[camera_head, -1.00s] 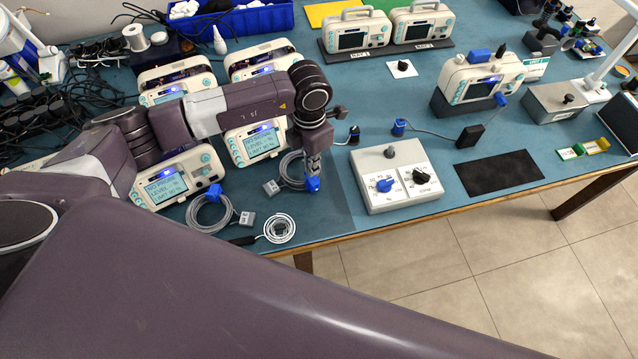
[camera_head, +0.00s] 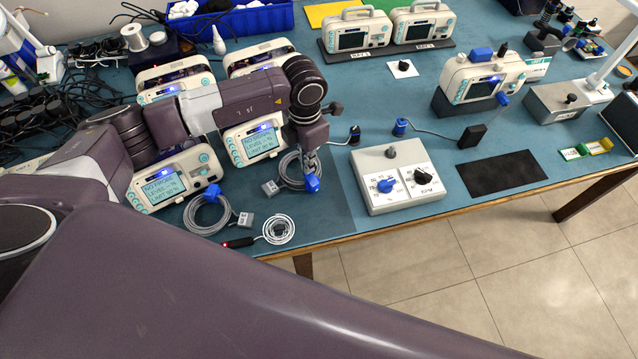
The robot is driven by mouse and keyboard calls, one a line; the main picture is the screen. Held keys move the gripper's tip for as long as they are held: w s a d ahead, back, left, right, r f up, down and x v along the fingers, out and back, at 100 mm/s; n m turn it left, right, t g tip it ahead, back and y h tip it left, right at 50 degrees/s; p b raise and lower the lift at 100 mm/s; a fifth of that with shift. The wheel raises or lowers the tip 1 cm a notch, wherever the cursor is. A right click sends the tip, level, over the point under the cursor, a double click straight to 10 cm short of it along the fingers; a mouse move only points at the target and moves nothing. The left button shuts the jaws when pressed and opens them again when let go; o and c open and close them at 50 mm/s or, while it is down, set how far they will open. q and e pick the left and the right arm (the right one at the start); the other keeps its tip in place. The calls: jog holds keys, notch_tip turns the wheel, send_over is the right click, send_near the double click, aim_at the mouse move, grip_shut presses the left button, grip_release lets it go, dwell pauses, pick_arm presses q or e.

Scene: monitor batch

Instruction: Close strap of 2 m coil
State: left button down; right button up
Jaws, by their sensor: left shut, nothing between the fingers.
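Two grey cable coils lie near the table's front edge, a left one (camera_head: 207,229) and a right one (camera_head: 284,172). Each has a blue end piece and a grey tag; the tag writing is too small to read. A smaller white coil (camera_head: 279,240) with a dark lead lies in front of them. I cannot tell which is the 2 m coil, and no strap is clear. My left gripper (camera_head: 310,167) points down over the right grey coil, close to its blue end piece (camera_head: 313,184). It is shut and empty, and hides part of that coil. My right gripper is out of view.
Several monitors, one a lit monitor (camera_head: 252,143), stand behind and left of the coils. A grey dial box (camera_head: 400,201) stands to the right. A black mat (camera_head: 502,173) lies farther right. The table's front edge is close to the coils.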

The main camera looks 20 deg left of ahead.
pick_arm(q)
jog(key=shift+w+a+f, duration=0.1)
jog(key=shift+a+f, duration=0.05)
jog(key=shift+f, duration=0.1)
jog(key=shift+w, duration=0.1)
jog(key=shift+f+b, duration=0.1)
jog(key=shift+b, duration=0.2)
jog(key=shift+r+p, duration=1.9)
jog(key=shift+r, duration=1.2)
jog(key=shift+f, duration=0.15)
